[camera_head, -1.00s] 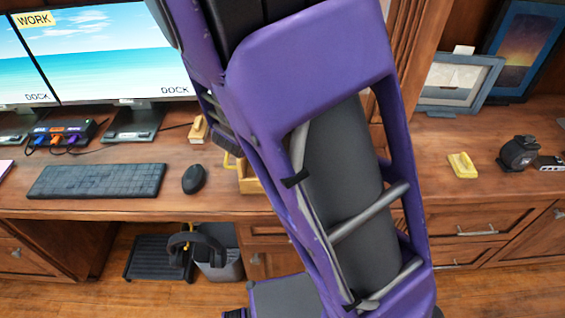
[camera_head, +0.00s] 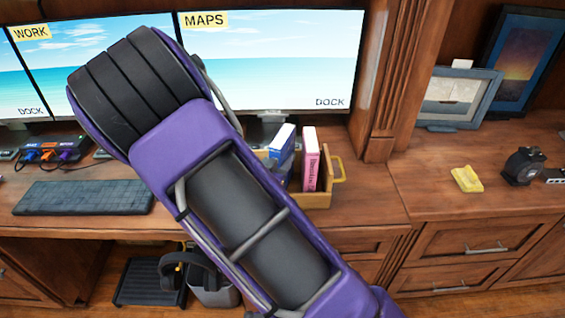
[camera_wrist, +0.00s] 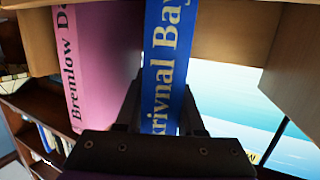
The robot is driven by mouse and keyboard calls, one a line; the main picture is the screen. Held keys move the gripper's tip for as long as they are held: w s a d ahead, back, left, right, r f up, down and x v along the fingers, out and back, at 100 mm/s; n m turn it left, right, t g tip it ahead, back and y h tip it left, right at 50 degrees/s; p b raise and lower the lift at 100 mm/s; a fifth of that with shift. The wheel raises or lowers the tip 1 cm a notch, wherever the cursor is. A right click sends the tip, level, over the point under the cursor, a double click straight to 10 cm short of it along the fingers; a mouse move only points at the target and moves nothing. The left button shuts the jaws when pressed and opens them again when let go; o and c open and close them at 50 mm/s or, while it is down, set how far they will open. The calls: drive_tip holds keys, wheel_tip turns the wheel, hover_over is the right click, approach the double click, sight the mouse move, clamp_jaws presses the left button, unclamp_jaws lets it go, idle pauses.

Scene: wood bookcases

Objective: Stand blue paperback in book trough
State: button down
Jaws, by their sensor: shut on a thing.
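The blue paperback (camera_head: 282,143) is at the left part of the wooden book trough (camera_head: 318,200) in the head view. It leans slightly, and my arm hides its lower part. In the wrist view the blue spine (camera_wrist: 166,60) lies between the fingers of my gripper (camera_wrist: 161,115), which is shut on it. A pink book (camera_head: 311,158) stands in the trough to its right. The pink book also shows in the wrist view (camera_wrist: 95,60), to the left and apart from the blue spine. I cannot tell whether the blue paperback touches the trough floor.
Monitors (camera_head: 275,60) stand behind the trough. A keyboard (camera_head: 85,197) lies left on the desk. Bare desktop lies right of the trough.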

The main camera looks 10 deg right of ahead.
drive_tip(key=shift+f, duration=0.35)
drive_tip(key=shift+f, duration=0.25)
drive_tip(key=c, duration=0.5)
unclamp_jaws()
drive_tip(key=shift+r, duration=0.1)
drive_tip(key=shift+r, duration=0.1)
drive_tip(key=shift+s+a+r, duration=0.1)
drive_tip(key=shift+s+a, duration=0.05)
drive_tip(key=p+v, duration=0.1)
drive_tip(key=v, duration=1)
drive_tip(key=shift+s+a+p, duration=0.1)
drive_tip(key=shift+s+p, duration=0.2)
drive_tip(key=shift+p, duration=0.05)
